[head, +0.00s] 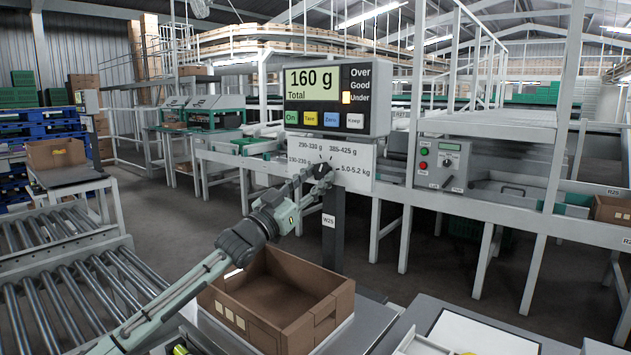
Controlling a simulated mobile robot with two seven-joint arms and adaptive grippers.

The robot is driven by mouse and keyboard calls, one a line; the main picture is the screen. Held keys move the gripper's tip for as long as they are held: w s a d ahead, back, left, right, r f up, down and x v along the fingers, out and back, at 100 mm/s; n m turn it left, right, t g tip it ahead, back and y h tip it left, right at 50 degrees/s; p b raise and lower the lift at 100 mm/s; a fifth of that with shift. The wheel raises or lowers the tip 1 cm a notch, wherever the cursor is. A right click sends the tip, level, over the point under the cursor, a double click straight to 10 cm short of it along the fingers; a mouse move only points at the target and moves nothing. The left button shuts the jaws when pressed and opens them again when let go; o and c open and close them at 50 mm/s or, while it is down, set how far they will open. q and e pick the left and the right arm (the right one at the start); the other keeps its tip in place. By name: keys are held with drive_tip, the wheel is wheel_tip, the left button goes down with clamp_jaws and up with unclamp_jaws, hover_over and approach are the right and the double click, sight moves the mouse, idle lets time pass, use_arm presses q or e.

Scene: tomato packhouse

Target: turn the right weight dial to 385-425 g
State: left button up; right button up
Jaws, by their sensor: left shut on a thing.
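The dark weight dial (322,169) sits on this plate, largely hidden by my left gripper (318,176). My left gripper is shut on the dial, its arm reaching up from the lower left. Which range the dial points to I cannot tell. My right gripper is not in view.
An empty brown cardboard box (232,312) stands below the dial on the scale, under my left arm. A dark post marked W25 (332,235) holds up the display. A roller conveyor (75,290) lies at left. A grey control box (440,165) stands at right.

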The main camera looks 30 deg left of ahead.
use_arm(q)
drive_tip(key=shift+m, duration=0.4)
drive_tip(key=o, duration=1.2)
drive_tip(key=shift+c, duration=0.2)
drive_tip(key=shift+s+f, duration=0.15)
drive_tip(key=shift+s, duration=0.05)
drive_tip(key=v, duration=1.1)
drive_tip(key=shift+s+a, duration=0.15)
drive_tip(key=shift+s, duration=0.1)
